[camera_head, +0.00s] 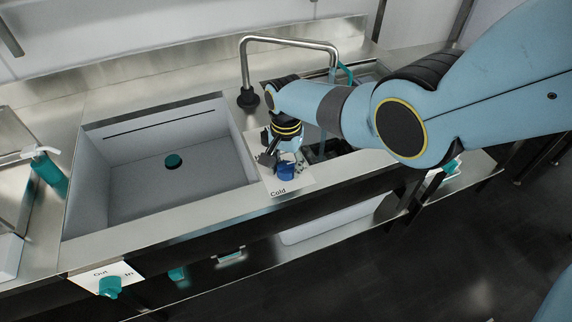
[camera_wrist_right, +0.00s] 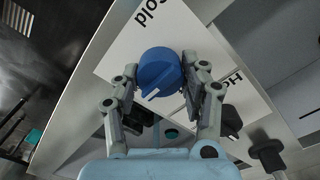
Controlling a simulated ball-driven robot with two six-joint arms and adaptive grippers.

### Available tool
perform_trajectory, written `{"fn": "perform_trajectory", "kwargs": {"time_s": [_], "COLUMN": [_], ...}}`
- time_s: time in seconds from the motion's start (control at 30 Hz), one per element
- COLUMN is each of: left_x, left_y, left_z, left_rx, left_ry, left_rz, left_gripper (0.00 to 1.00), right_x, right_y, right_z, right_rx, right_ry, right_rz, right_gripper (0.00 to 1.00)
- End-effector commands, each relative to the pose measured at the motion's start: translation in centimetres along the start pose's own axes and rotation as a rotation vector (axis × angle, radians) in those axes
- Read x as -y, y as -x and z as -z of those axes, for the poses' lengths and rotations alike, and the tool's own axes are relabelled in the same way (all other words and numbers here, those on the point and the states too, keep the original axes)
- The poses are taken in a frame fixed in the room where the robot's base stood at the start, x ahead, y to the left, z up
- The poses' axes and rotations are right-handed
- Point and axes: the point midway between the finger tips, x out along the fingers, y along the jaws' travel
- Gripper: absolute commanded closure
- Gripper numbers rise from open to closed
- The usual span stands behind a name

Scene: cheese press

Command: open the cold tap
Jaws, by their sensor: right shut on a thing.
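The cold tap is a blue round knob (camera_head: 286,174) on a white plate (camera_head: 298,184) marked "Cold", at the sink counter's front edge. In the right wrist view the knob (camera_wrist_right: 157,70) carries a short white pointer mark toward the lower left. My right gripper (camera_head: 275,158) reaches down over the plate. In the right wrist view its fingers (camera_wrist_right: 163,84) stand on either side of the knob and are shut on it. The fingers partly hide the knob in the head view. My left gripper is not in view.
A bent metal spout (camera_head: 290,40) rises behind the plate. An empty sink basin (camera_head: 135,195) lies to the left. A teal pump bottle (camera_head: 49,176) stands at far left. A teal knob (camera_head: 110,286) sits on an "Out/In" plate at the front. A dark knob (camera_wrist_right: 230,120) is near the "Hot" lettering.

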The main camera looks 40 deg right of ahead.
Motion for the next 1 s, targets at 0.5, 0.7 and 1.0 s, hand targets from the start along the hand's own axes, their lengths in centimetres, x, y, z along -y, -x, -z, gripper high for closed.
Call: {"fn": "perform_trajectory", "kwargs": {"time_s": [0.5, 0.7, 1.0], "left_x": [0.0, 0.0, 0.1], "left_y": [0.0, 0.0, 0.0], "left_z": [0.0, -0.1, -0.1], "left_rx": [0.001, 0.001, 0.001], "left_ry": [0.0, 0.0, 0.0], "left_rz": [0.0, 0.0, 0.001], "left_gripper": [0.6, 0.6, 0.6], "right_x": [0.1, 0.0, 0.1], "right_y": [0.1, 0.0, 1.3], "right_z": [0.1, 0.0, 0.1], "right_rx": [-0.002, -0.001, -0.003], "right_ry": [-0.002, -0.002, -0.001], "right_rz": [0.002, 0.001, 0.004], "right_gripper": [0.34, 0.32, 0.32]}}
